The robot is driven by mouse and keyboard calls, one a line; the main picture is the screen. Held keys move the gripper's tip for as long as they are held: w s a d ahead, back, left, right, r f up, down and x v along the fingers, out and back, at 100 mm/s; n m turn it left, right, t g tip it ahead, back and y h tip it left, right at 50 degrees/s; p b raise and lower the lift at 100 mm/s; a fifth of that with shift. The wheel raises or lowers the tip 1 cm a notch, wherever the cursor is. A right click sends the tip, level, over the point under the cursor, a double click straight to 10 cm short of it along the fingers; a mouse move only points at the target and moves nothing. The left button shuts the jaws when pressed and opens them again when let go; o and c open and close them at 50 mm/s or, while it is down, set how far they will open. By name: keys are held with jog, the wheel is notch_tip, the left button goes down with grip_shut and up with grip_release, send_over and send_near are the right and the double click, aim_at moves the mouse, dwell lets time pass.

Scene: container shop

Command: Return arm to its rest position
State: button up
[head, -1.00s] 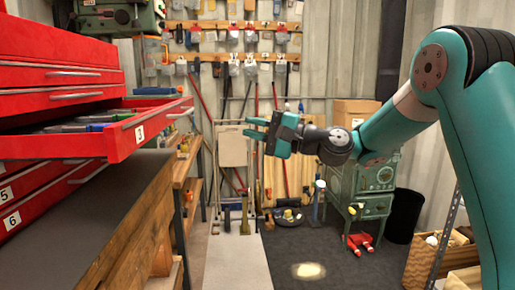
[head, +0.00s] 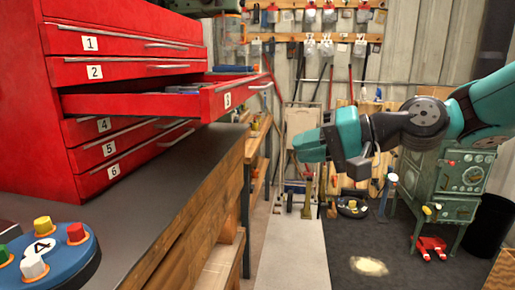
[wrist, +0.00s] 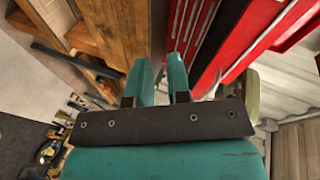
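My teal gripper (head: 298,146) is in the middle of the head view, pointing left, in the air to the right of the red tool chest. In the wrist view its two teal fingers (wrist: 159,72) stand apart with a gap between them and nothing held. The arm reaches in from the right edge of the head view, its forearm roughly level. The gripper touches nothing that I can see.
The red chest (head: 120,40) has drawer 3 (head: 215,101) pulled open toward the gripper. The bench (head: 190,195) holds a round blue button base (head: 62,268). A green machine (head: 452,185) stands behind the arm. Clear floor (head: 292,255) lies below the gripper.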

jog(key=s+d+f+n+g+h, duration=0.25)
jog(key=s+f+n+h, duration=0.2)
jog(key=s, duration=0.65)
jog(key=s+d+f+n+g+h, duration=0.1)
jog(key=s+f+n+g+h, duration=0.25)
jog(key=s+f, duration=0.45)
jog(key=s+r+p, duration=0.2)
jog(key=r+p, duration=0.6)
jog(key=r, duration=0.1)
jog(key=s+d+r+p, duration=0.1)
jog(key=r+p, duration=0.7)
jog(key=r, duration=0.1)
jog(key=shift+s+r+h+p, duration=0.15)
jog(key=shift+s+h+p, duration=0.25)
